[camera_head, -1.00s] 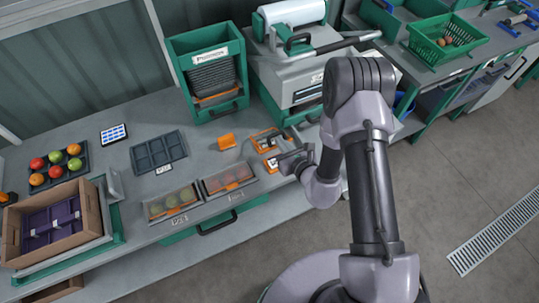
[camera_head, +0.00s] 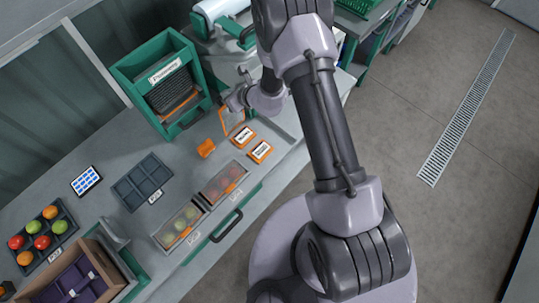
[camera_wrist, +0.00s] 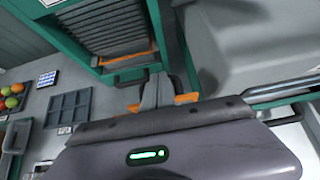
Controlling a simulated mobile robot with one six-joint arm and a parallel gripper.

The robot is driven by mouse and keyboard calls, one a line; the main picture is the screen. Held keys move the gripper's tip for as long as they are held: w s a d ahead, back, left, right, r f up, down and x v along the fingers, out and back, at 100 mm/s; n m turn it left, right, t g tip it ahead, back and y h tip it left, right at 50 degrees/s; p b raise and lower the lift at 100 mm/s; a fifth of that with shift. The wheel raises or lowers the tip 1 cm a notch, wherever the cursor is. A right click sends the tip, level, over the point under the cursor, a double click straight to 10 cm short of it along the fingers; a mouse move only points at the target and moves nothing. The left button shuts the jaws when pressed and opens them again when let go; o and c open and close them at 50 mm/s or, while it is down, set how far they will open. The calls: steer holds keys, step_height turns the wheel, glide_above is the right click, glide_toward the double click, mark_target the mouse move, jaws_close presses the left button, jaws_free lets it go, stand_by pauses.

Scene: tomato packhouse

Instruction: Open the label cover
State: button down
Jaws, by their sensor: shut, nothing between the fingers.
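Two white label cards in orange frames lie on the bench, one at the back (camera_head: 243,135) and one nearer the front edge (camera_head: 260,150). A thin orange-edged cover (camera_head: 222,122) stands raised at the back card's left side. My gripper (camera_head: 228,103) is at the raised cover's upper end, and my arm partly hides that spot. In the wrist view my gripper's fingers (camera_wrist: 158,90) are shut with nothing between them. Orange edges show behind them, and I cannot tell whether they touch.
A green cabinet (camera_head: 125,72) with a dark slatted stack stands behind left. An orange block (camera_head: 206,148) sits left of the cards. Two clear-lidded boxes (camera_head: 178,227) (camera_head: 224,182) are at the front. A grey tray (camera_head: 142,181) lies left on the bench.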

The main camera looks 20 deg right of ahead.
steer(key=shift+w+a+f+b, duration=0.15)
steer(key=shift+w+a+b, duration=0.25)
steer(key=shift+w, duration=0.4)
steer(key=shift+w+a+f+b, duration=0.2)
steer(key=shift+w+a+b, duration=0.1)
steer(key=shift+w+a, duration=0.35)
steer(key=shift+w+a+f+b, duration=0.15)
steer(key=shift+w+a+b, duration=0.2)
steer(key=shift+w, duration=0.55)
